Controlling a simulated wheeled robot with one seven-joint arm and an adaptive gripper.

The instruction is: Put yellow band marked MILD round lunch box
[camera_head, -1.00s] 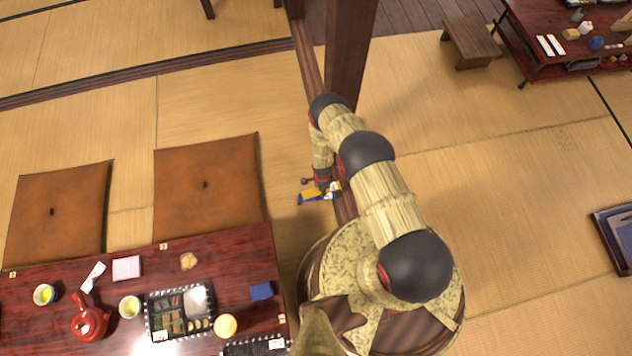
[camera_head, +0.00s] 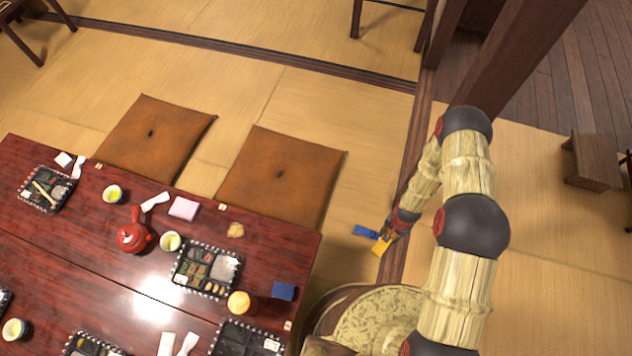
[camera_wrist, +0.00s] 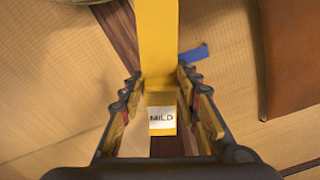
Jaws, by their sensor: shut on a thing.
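My gripper (camera_wrist: 158,82) is shut on the yellow band (camera_wrist: 158,40). The band stands upright between the fingers in the wrist view, and its white label reading MILD (camera_wrist: 161,118) faces the camera. In the head view my gripper (camera_head: 386,236) hangs right of the low table, over the tatami, and the yellow band (camera_head: 381,248) shows at its tip. Open compartment lunch boxes lie on the table, one in its middle (camera_head: 177,281). A dark box with a white label (camera_head: 233,337) is cut off at the lower edge. I cannot tell which box the band is for.
The red-brown table (camera_head: 75,255) also bears a red teapot (camera_head: 132,237), cups and napkins. Brown cushions (camera_head: 283,185) lie behind it. A blue strip (camera_head: 365,231) shows beside my gripper; its support is unclear. A wooden post (camera_head: 510,70) stands behind my arm.

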